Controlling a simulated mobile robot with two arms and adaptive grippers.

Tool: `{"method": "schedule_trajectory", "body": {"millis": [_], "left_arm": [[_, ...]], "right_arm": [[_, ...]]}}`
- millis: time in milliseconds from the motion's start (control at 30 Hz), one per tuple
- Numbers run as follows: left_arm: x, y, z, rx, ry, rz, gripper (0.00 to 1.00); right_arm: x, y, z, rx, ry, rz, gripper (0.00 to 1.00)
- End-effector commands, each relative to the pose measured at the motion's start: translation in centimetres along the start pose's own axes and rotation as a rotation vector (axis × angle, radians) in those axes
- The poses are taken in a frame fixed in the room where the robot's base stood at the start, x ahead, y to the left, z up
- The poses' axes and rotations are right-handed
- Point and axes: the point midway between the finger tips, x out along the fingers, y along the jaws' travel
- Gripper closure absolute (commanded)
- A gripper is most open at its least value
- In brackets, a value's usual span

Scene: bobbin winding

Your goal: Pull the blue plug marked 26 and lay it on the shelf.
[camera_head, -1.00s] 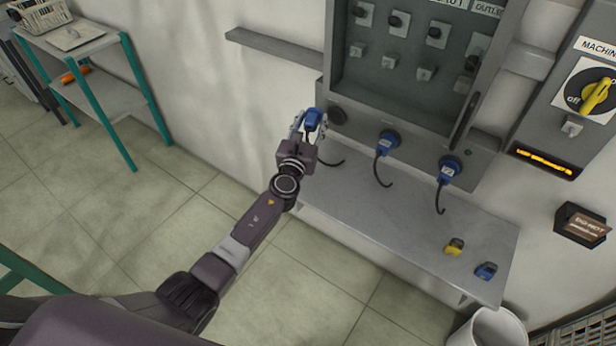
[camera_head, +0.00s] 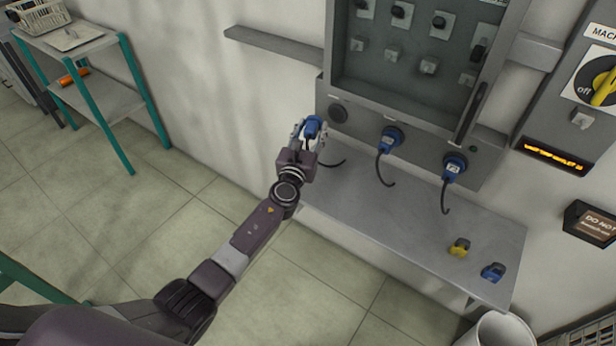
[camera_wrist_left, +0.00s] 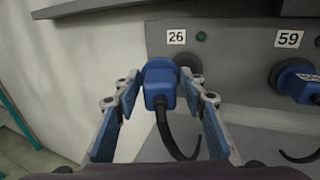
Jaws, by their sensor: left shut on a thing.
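The blue plug (camera_head: 313,126) is held in my left gripper (camera_head: 310,133), clear of the panel and in front of and left of a bare dark round socket (camera_head: 338,112). In the left wrist view the plug (camera_wrist_left: 160,88) sits between the two finger pads, its black cable hanging down in a curve. The label 26 (camera_wrist_left: 176,37) is above the socket there, which is partly hidden behind the plug. The grey shelf (camera_head: 345,205) runs below the panel, lower right of the gripper. My right gripper is not in view.
Two other blue plugs (camera_head: 390,139) (camera_head: 454,167) sit in the panel to the right. A yellow plug (camera_head: 459,248) and a blue plug (camera_head: 493,272) lie at the shelf's right end. The shelf's left and middle are mostly clear, with cables hanging above.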

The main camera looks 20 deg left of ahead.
Motion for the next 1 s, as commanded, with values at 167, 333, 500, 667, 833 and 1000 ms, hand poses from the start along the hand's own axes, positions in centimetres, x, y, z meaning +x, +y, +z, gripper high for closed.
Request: {"method": "schedule_trajectory", "body": {"millis": [167,333,500,667,833,1000], "left_arm": [[0.0,0.0,-0.9,0.0,-0.001,0.0,1.0],[0.0,0.0,-1.6,0.0,-0.001,0.0,1.0],[0.0,0.0,-2.3,0.0,-0.001,0.0,1.0],[0.0,0.0,-2.9,0.0,-0.001,0.0,1.0],[0.0,0.0,-3.6,0.0,-0.001,0.0,1.0],[0.0,0.0,-4.3,0.0,-0.001,0.0,1.0]], "right_arm": [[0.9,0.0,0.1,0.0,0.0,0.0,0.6],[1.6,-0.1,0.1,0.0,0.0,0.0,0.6],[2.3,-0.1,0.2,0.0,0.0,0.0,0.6],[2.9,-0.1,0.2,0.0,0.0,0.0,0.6],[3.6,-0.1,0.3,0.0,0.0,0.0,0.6],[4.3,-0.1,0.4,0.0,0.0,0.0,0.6]]}}
